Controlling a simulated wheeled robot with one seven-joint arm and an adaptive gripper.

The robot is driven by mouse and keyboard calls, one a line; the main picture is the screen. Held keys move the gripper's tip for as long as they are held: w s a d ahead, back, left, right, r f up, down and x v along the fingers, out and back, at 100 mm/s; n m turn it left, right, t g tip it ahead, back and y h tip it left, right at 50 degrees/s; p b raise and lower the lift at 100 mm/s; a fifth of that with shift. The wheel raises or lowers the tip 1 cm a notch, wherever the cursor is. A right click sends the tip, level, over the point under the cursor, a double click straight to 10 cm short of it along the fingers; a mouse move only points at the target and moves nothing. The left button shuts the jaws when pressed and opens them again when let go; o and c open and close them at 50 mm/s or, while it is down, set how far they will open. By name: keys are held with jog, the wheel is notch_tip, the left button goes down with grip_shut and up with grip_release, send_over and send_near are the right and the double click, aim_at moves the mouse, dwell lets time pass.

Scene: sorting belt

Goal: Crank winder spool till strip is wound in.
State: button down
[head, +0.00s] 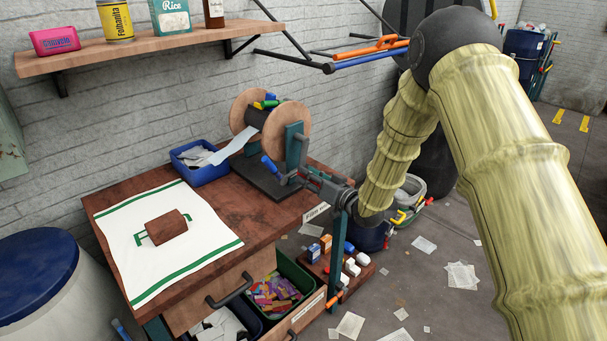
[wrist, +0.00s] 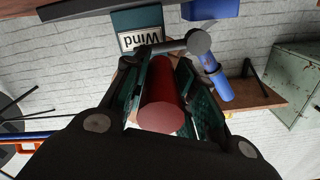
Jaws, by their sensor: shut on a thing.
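The winder spool (head: 254,118) stands at the back of the wooden bench, with two round wooden flanges and a dark core. A pale strip (head: 236,146) hangs from it into a blue tray. The crank has a blue handle (head: 270,167), also visible in the wrist view (wrist: 220,84), joined to a grey crank arm (wrist: 172,47). My gripper (head: 312,180) is beside the crank. In the wrist view, my gripper (wrist: 160,78) is shut on a red cylinder (wrist: 162,100). The blue handle is outside the fingers. The red cylinder's far end is hidden.
The blue tray (head: 196,174) holds papers left of the spool. A white cloth (head: 195,256) with a brown block (head: 166,227) covers the bench's left part. A shelf (head: 150,51) hangs above. Coloured rods (head: 366,54) project near my arm. Paper litters the floor.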

jog(key=shift+s+a+r+m+p, duration=1.65)
jog(key=shift+s+a+r+m, duration=1)
jog(key=shift+r+m, duration=2.9)
jog(key=w+d+r+m+b, duration=0.3)
jog(key=r+m+b, duration=0.4)
jog(key=m, duration=0.9)
jog(key=shift+b, duration=0.7)
jog(key=shift+w+r, duration=0.15)
